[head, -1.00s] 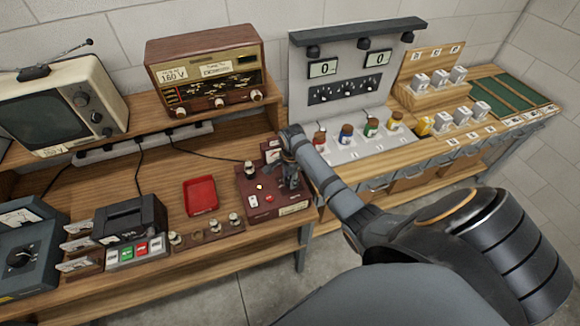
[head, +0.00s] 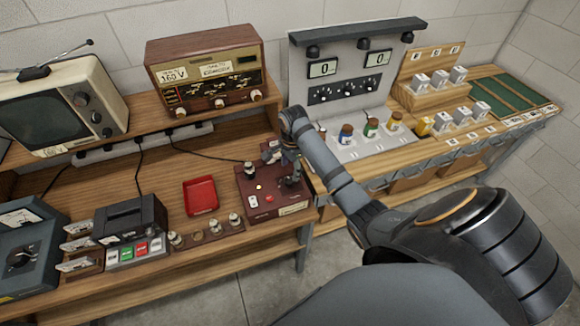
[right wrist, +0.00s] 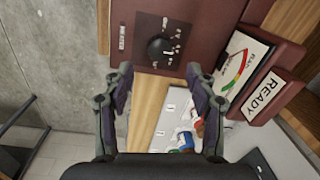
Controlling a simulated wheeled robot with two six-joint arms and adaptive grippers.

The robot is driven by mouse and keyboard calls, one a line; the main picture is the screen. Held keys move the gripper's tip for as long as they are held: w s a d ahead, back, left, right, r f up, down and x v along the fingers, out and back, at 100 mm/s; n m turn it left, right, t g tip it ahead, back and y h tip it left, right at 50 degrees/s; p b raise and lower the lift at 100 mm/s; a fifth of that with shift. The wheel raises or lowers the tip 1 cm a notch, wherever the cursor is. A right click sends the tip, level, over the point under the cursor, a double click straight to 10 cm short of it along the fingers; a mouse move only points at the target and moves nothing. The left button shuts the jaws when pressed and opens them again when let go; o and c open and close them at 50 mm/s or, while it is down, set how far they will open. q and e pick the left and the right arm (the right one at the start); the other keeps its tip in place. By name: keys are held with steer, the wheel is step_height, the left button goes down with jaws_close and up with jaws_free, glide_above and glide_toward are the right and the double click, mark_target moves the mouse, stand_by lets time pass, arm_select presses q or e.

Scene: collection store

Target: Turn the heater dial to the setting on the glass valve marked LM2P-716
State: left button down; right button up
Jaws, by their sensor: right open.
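The dark red tester box (head: 262,204) sits at the bench's right end. In the right wrist view a black round dial (right wrist: 160,47) with small white marks around it is on its dark red panel (right wrist: 192,22). My right gripper (right wrist: 160,78) is open and empty, its fingertips apart on either side just below the dial; I cannot tell whether they touch the panel. In the head view the right gripper (head: 289,160) is over the box's right side. A glass valve (head: 249,170) stands on the box, and several small valves (head: 235,220) stand in a wooden rack. No valve marking is legible. The left gripper is out of view.
A coloured meter (right wrist: 243,62) and a READY sign (right wrist: 265,95) rise beside the panel. A red tray (head: 201,195) lies left of the box. Bottles (head: 371,127) stand on the neighbouring bench. A radio (head: 205,70) and a television (head: 55,100) stand on the shelf behind.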

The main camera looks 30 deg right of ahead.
step_height(320, 180, up, 5)
steer(key=shift+s+r, duration=0.1)
stand_by(0.5)
